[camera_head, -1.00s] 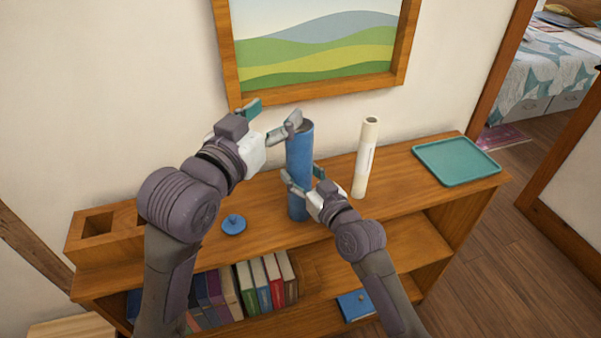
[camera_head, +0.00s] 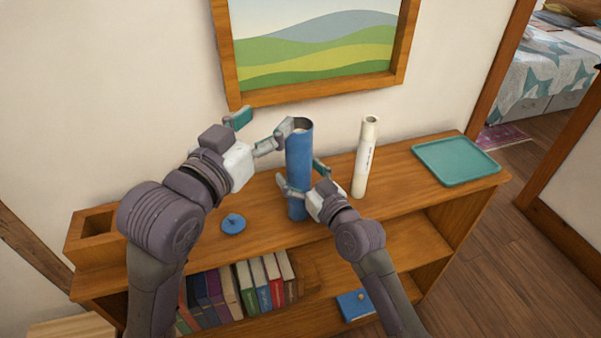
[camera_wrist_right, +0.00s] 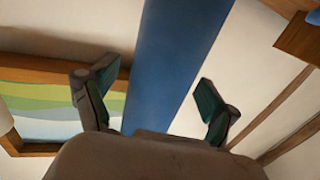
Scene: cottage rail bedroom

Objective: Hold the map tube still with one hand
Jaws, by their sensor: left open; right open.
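The blue map tube (camera_head: 299,165) stands upright on the wooden shelf top, its dark top end open. My right gripper (camera_head: 299,177) is open low on the tube, with one finger on each side of it. In the right wrist view the tube (camera_wrist_right: 175,60) passes between the two spread fingers (camera_wrist_right: 150,100), with gaps beside it. My left gripper (camera_head: 262,130) is open; one finger is at the tube's top rim and the other is away to the upper left. Whether that finger touches the rim I cannot tell. A blue round cap with a knob (camera_head: 233,223) lies on the shelf top.
A white rolled tube (camera_head: 365,158) stands right of the map tube. A teal tray (camera_head: 456,161) lies at the shelf's right end. A wooden box with square openings (camera_head: 96,237) is at the left. A framed picture (camera_head: 318,87) hangs behind.

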